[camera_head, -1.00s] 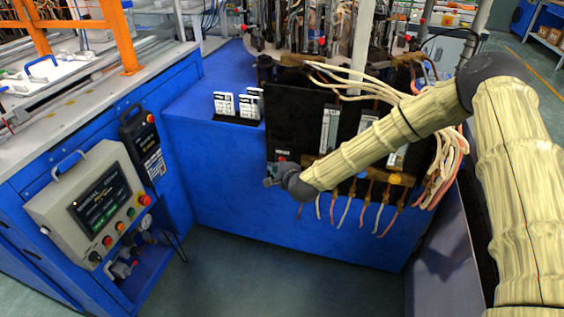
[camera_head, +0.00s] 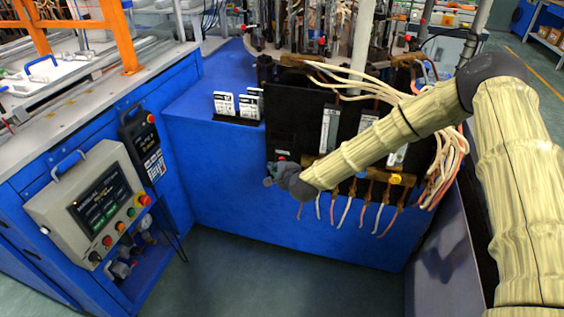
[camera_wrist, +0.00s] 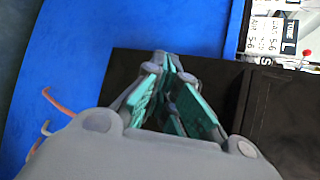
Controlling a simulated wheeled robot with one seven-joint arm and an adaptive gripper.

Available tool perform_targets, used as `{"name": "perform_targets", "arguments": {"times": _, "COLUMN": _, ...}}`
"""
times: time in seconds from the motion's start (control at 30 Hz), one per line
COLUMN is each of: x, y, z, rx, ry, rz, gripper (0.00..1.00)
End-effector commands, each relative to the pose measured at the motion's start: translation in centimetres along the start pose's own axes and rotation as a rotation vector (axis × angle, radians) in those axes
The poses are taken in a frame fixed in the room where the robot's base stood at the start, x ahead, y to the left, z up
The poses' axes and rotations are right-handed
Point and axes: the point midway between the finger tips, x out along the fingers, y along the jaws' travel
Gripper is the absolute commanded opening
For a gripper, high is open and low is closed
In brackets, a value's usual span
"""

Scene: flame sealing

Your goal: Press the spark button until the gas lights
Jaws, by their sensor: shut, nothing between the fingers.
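My gripper (camera_head: 270,181) is at the lower left corner of the black burner panel (camera_head: 285,120) in the head view, small and partly hidden by my wrist. In the wrist view its green-padded fingers (camera_wrist: 168,66) are shut and empty, pointing at the black panel (camera_wrist: 215,85). A small reddish spot (camera_head: 282,157) shows on the panel just above the gripper; I cannot tell whether it is the spark button. No spark button is clearly visible in the wrist view, where the fingers cover part of the panel. I cannot tell whether the fingertips touch it. No flame is visible.
A grey control box (camera_head: 55,205) with coloured buttons stands at left. White label cards (camera_head: 224,103) stand on the blue cabinet (camera_head: 200,150). Several cables and copper pipes (camera_head: 372,195) hang right of the gripper under my arm. The floor in front is clear.

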Motion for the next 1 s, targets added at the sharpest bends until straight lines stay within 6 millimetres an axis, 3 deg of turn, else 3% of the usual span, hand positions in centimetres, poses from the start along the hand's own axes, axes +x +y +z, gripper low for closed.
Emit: {"name": "perform_targets", "arguments": {"times": 1.0, "x": 0.73, "y": -0.54, "z": -0.51, "rx": 0.000, "ry": 0.000, "rz": 0.000, "gripper": 0.00}}
